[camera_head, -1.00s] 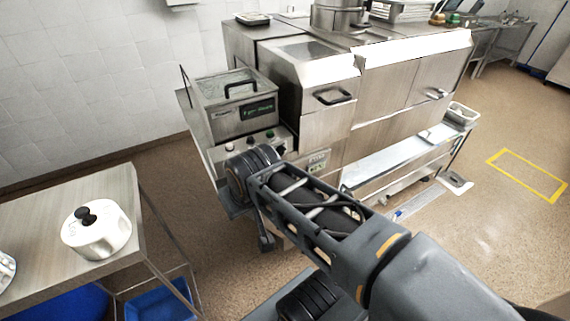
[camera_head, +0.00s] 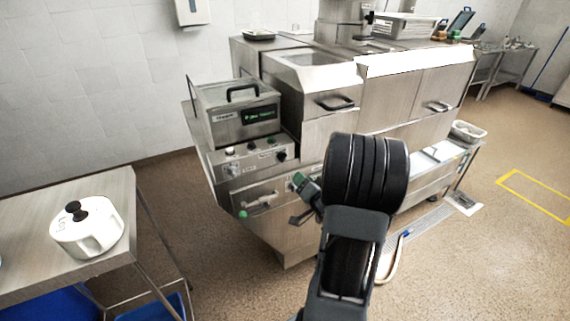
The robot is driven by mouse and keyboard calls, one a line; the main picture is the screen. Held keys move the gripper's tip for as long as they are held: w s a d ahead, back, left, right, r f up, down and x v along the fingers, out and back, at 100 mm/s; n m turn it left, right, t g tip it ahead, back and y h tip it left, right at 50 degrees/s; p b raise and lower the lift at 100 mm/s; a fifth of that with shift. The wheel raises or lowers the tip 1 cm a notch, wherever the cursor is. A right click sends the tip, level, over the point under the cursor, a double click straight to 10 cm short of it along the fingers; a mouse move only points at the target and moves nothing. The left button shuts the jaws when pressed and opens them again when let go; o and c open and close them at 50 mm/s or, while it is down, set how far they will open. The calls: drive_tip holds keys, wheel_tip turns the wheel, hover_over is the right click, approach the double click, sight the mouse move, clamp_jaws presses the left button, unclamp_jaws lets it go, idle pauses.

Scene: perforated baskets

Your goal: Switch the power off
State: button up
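The steel machine's sloped control panel (camera_head: 250,156) carries several small knobs and buttons. A black knob (camera_head: 281,155) is at its right end and a pale knob (camera_head: 231,170) at its lower left. I cannot tell which of them is the power switch. Above it, a display (camera_head: 259,116) shows green text and is lit. My gripper (camera_head: 303,208) is in front of the machine's lower front, below and right of the panel, apart from the knobs. My arm's thick black joint partly hides it, so its fingers are too small and covered to judge.
A lower front panel has a metal handle (camera_head: 262,203) and a green knob (camera_head: 242,214). A steel table (camera_head: 110,190) with a white lidded pot (camera_head: 88,232) stands at the left. Floor (camera_head: 220,270) is open between the table and the machine. Steel counters with trays continue right.

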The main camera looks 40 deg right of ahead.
sight(285, 159)
drive_tip(key=shift+t, duration=0.3)
drive_tip(key=w+p, duration=0.1)
drive_tip(key=w, duration=0.3)
drive_tip(key=w+d+p, duration=0.1)
drive_tip(key=w, duration=0.3)
drive_tip(key=w+d+p, duration=0.1)
drive_tip(key=w, duration=0.4)
drive_tip(key=shift+d+f, duration=0.1)
drive_tip(key=shift+f, duration=0.1)
drive_tip(key=c, duration=0.7)
drive_tip(key=shift+o, duration=0.2)
drive_tip(key=shift+f+b, duration=0.1)
drive_tip(key=shift+b, duration=0.25)
